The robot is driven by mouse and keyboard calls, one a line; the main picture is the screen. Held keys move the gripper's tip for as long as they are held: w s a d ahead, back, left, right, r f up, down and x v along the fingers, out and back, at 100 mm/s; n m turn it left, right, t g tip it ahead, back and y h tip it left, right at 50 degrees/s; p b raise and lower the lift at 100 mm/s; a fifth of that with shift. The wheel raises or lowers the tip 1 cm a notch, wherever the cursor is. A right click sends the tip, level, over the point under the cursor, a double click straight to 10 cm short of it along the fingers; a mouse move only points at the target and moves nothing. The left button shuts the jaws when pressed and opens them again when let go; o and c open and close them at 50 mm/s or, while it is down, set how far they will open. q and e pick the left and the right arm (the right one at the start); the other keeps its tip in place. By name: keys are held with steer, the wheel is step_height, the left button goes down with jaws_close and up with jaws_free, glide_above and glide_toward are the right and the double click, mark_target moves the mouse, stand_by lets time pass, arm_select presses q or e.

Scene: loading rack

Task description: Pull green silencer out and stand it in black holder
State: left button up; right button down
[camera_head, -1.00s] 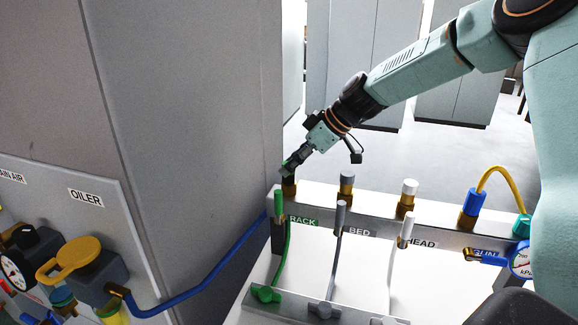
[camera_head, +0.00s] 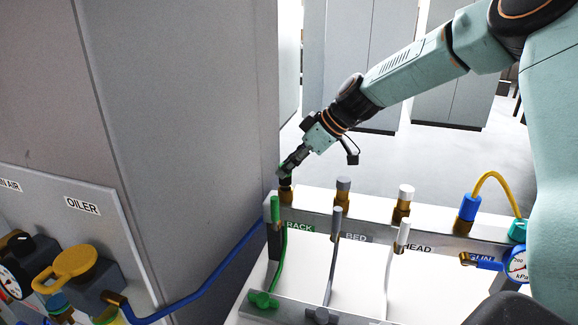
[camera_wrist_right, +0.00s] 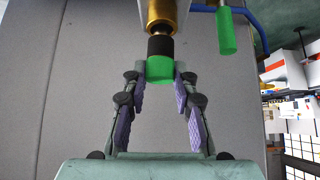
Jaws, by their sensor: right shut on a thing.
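The green silencer (camera_wrist_right: 159,70) has a green end and a black collar. It is above the brass fitting (camera_head: 286,194) over the RACK label, at the left end of the rack. My right gripper (camera_wrist_right: 160,74) is shut on the silencer, with a finger on each side of its green end. In the head view the gripper (camera_head: 285,172) comes down at a slant and mostly hides the silencer. A narrow brass neck shows between collar and fitting in the wrist view; I cannot tell whether they still join. I cannot make out a black holder. My left gripper is out of view.
A green lever (camera_head: 275,209) stands just in front of the fitting. Grey (camera_head: 343,184) and white (camera_head: 405,191) silencers and a yellow hose (camera_head: 492,180) stand farther right. A grey cabinet wall (camera_head: 190,110) is close on the left, with the oiler panel below.

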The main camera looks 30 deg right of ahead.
steer(key=shift+r, duration=0.2)
steer(key=shift+a+r+p, duration=0.1)
steer(key=shift+r+p, duration=0.2)
steer(key=shift+r, duration=0.15)
steer(key=shift+r, duration=0.25)
steer(key=shift+r+p, duration=0.25)
steer(key=shift+p, duration=0.1)
steer(key=shift+r, duration=0.15)
